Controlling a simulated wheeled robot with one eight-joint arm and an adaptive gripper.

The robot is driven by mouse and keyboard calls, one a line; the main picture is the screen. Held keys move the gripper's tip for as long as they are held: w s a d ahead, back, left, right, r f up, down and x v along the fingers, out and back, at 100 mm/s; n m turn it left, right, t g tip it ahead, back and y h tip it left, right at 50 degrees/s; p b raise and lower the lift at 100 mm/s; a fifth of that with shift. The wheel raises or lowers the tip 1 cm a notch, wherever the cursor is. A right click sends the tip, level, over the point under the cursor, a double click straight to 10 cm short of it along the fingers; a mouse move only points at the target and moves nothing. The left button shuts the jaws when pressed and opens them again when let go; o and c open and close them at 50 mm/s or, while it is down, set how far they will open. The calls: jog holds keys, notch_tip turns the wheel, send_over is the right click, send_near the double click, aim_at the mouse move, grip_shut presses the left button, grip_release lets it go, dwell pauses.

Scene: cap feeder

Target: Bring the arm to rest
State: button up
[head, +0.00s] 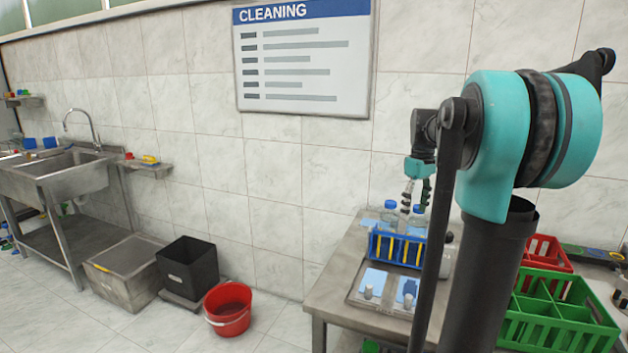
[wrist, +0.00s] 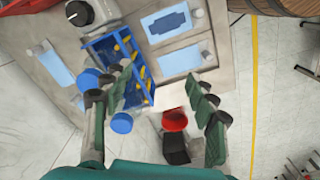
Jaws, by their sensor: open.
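My arm is teal and black and stands folded at the right of the head view. My gripper (head: 417,192) hangs over the steel table, above two clear bottles with blue caps (head: 390,204). In the wrist view my gripper (wrist: 165,110) is open, its two fingers spread wide with nothing between them. The left finger overlaps the blue rack (wrist: 98,47) in the picture; I cannot tell its height above it. The blue rack also shows in the head view (head: 397,262), with yellow parts in it.
The table (head: 336,296) also bears pale blue pads and small pegs. A green crate (head: 560,318) and a red crate (head: 546,250) are at the right. A red bucket (head: 228,308), a black bin (head: 187,268) and a sink (head: 60,170) are at the left. Open floor lies in front.

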jog(key=s+a+f+m+t, duration=0.1)
jog(key=s+a+f+m, duration=0.1)
jog(key=s+f, duration=0.5)
jog(key=s+a+f+m+t, duration=0.1)
jog(key=s+a+f, duration=0.3)
jog(key=s+f, duration=0.4)
jog(key=s+a+f+m+t, duration=0.2)
jog(key=s+a+f+m, duration=0.1)
jog(key=s+f, duration=0.4)
jog(key=shift+s+a+f+m, duration=0.15)
jog(key=shift+a+f+m, duration=0.1)
jog(key=shift+f, duration=0.2)
jog(key=shift+s+a+f+m, duration=0.1)
jog(key=shift+a+f+m, duration=0.1)
jog(key=shift+f, duration=0.25)
